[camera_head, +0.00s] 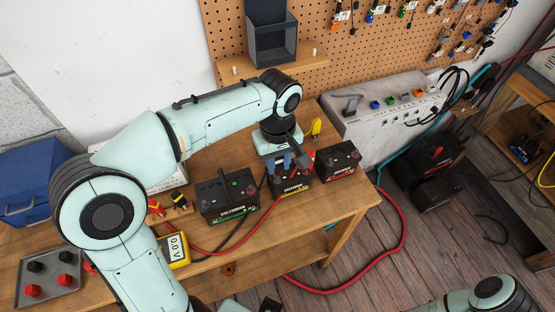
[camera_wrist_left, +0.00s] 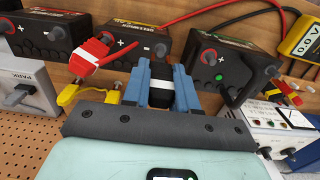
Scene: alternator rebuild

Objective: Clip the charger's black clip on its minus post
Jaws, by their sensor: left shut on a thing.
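My left gripper (camera_head: 287,160) is over the back of the middle battery (camera_head: 291,184). In the left wrist view its blue fingers (camera_wrist_left: 160,92) are shut on a black clip (camera_wrist_left: 160,93) with a white band. The middle battery (camera_wrist_left: 143,35) has a plus mark and a grey minus-side post (camera_wrist_left: 160,50), just beyond the held clip. I cannot tell whether the clip touches that post.
Other batteries stand left (camera_head: 228,197) and right (camera_head: 338,160) of the middle one. A yellow meter (camera_head: 176,249) reads 0.0 V. A tray (camera_head: 48,288) holds red and black knobs. A grey panel box (camera_head: 385,115) is behind. Red cable runs across the bench front.

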